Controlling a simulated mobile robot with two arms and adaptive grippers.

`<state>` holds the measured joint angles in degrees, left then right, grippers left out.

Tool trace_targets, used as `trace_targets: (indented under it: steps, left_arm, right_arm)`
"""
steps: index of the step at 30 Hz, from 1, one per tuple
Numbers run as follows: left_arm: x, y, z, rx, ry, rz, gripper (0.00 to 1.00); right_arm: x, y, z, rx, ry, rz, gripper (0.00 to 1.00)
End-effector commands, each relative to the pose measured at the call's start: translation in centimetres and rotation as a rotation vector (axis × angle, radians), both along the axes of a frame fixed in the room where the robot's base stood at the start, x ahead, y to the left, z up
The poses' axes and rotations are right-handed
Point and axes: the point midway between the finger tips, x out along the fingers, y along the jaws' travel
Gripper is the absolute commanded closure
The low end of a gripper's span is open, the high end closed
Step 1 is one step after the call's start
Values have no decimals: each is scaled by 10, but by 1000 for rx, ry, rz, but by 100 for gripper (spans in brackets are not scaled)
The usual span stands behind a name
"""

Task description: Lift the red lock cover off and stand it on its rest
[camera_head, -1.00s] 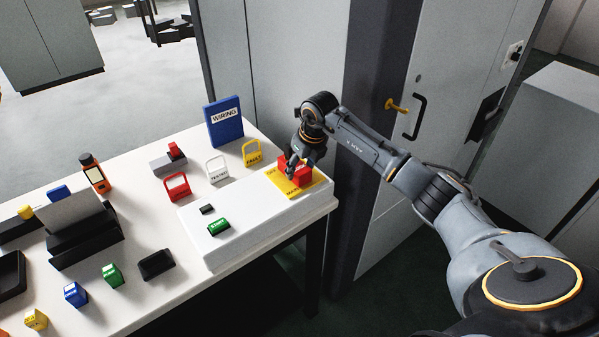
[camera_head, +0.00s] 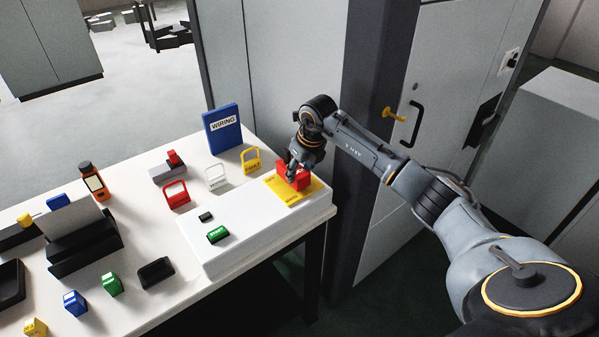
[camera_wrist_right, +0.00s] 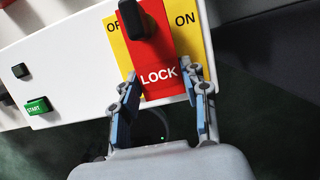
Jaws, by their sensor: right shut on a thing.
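The red lock cover (camera_head: 298,180) is at the yellow OFF/ON plate (camera_head: 284,190) on the right end of the white raised panel. In the right wrist view the cover (camera_wrist_right: 160,87) reads LOCK and lies across the plate (camera_wrist_right: 188,42), with a black handle (camera_wrist_right: 133,20) over its upper part. My right gripper (camera_head: 290,167) is shut on the cover; in the wrist view its fingers (camera_wrist_right: 163,78) are on either side of it. I cannot tell whether the cover is clear of the plate. I cannot identify the cover's rest. My left gripper is not in view.
A yellow tag (camera_head: 251,160), a white tag (camera_head: 216,177) and a red tag (camera_head: 176,195) stand behind the panel. A blue WIRING binder (camera_head: 222,131) stands at the back. A green START button (camera_head: 218,234) is on the panel. A tall cabinet is beside my right arm.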

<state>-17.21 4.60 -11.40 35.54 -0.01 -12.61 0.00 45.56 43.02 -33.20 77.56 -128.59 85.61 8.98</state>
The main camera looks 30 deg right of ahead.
Motion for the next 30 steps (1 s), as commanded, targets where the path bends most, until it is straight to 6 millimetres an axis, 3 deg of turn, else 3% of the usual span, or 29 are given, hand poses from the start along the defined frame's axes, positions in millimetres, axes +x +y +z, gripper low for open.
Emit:
trace_targets:
  steps: [30]
  left_arm:
    - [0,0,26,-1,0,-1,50]
  right_arm:
    - [0,0,43,0,-1,1,93]
